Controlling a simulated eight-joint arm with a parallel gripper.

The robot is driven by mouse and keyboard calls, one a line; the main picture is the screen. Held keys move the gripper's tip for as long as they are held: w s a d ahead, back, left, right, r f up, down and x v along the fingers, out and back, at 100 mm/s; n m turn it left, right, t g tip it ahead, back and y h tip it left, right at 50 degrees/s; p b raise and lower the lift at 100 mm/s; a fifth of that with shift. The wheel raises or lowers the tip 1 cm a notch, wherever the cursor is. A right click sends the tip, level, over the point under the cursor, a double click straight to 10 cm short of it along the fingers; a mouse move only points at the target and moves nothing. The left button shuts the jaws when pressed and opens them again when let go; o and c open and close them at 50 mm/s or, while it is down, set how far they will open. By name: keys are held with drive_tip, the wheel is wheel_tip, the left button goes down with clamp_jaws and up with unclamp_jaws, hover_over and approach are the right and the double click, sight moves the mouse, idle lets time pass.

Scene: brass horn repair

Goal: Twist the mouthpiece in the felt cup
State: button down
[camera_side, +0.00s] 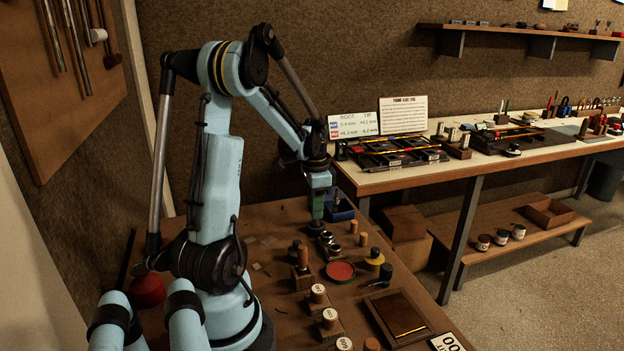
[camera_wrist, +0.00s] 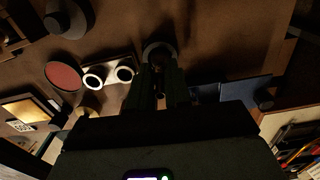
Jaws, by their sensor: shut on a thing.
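My gripper (camera_side: 317,212) points down over the brown bench. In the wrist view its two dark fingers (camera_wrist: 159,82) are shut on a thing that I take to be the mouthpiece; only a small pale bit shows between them. A dark grey ring (camera_wrist: 158,50) shows at the fingertips, likely the felt cup's rim. In the side view a dark, low round shape (camera_side: 317,229) sits right under the fingertips. I cannot tell how deep the mouthpiece sits in the cup.
Two pale-ringed pieces (camera_wrist: 110,74) stand close left of the fingers in the wrist view. A red round pad (camera_side: 340,271), several wooden blocks and a framed tray (camera_side: 399,318) lie nearer the front. A blue bin (camera_side: 341,212) is close behind my gripper.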

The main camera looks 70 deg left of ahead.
drive_tip(key=shift+m, duration=1)
drive_tip(key=n, duration=0.4)
drive_tip(key=shift+n, duration=2.1)
